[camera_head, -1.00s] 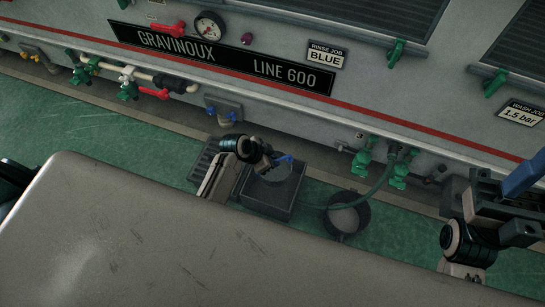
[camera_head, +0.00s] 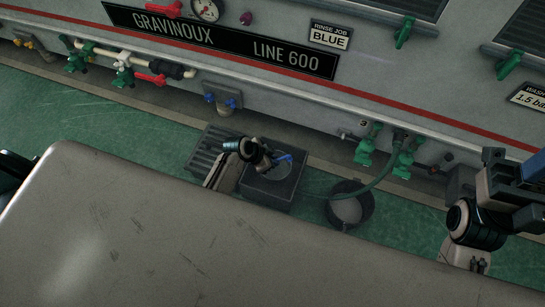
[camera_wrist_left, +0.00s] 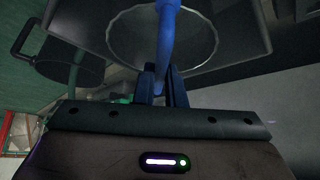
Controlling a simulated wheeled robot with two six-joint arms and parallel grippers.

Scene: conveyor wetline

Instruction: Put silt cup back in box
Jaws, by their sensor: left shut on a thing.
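The silt cup (camera_head: 266,173) shows as a pale round shape at the dark grey box (camera_head: 262,196) on the floor by the machine. Its blue handle (camera_head: 286,157) stands up from it, and it also shows in the left wrist view (camera_wrist_left: 168,38). My left gripper (camera_head: 271,159) is shut on this handle, above the box. In the left wrist view the cup's round rim (camera_wrist_left: 112,40) lies within the box's outline. How deep the cup sits is hidden. My right gripper (camera_head: 492,180) is at the right edge, away from the box; its jaws are unclear.
A dark bucket (camera_head: 365,211) stands right of the box, with a green hose (camera_head: 382,179) hanging into it from green valves (camera_head: 366,146). A floor grate (camera_head: 206,155) is left of the box. A large grey surface (camera_head: 150,235) fills the foreground. The machine front runs along the back.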

